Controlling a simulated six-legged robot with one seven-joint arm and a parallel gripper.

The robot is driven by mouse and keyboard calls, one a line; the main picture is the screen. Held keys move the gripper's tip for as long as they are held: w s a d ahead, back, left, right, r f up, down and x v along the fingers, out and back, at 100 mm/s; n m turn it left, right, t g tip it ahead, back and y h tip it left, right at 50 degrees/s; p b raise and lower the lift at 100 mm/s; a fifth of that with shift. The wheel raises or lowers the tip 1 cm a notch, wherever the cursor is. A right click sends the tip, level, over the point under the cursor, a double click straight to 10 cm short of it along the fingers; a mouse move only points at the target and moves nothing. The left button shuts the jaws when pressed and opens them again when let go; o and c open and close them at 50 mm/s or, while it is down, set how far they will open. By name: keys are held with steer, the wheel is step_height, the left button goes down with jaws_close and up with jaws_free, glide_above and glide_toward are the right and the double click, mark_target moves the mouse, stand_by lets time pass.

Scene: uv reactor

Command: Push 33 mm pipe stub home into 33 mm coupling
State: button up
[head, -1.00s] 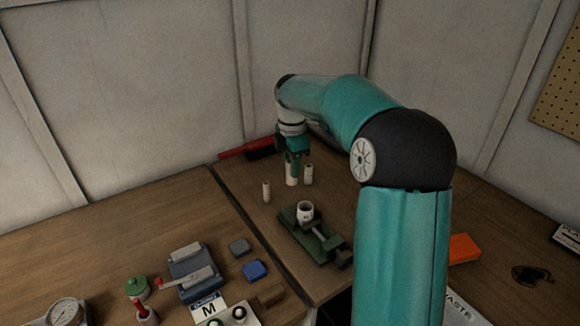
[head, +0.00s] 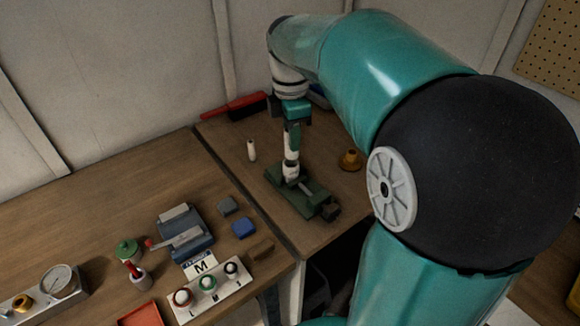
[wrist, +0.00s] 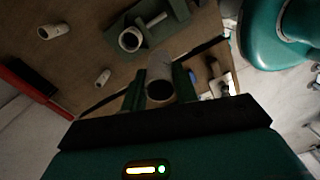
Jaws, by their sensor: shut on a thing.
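My gripper (head: 291,140) points down over the bench, shut on a pale pipe stub (head: 291,152). In the wrist view the stub (wrist: 160,72) sits between the jaws (wrist: 160,92). The pale coupling (head: 291,171) stands upright in a green vise (head: 312,203), directly below the stub in the head view. In the wrist view the coupling's open ring (wrist: 130,40) shows up and left of the stub, apart from it in the picture. The head view does not show clearly whether the stub touches the coupling.
Another pale stub (head: 251,150) stands left of the vise; two show in the wrist view (wrist: 50,32) (wrist: 103,77). A brass-coloured part (head: 350,160) lies right of my gripper. A red-handled tool (head: 235,106) lies at the back. Blocks and gauges fill the left bench.

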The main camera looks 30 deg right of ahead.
steer(key=s+r+m, duration=0.2)
steer(key=s, duration=0.6)
glide_above(291, 171)
steer(key=w, duration=0.1)
step_height(291, 171, down, 9)
steer(key=shift+w+d+f, duration=0.45)
steer(key=shift+f, duration=1.6)
steer(key=shift+f, duration=0.15)
steer(key=o, duration=0.9)
steer(key=shift+o, duration=0.2)
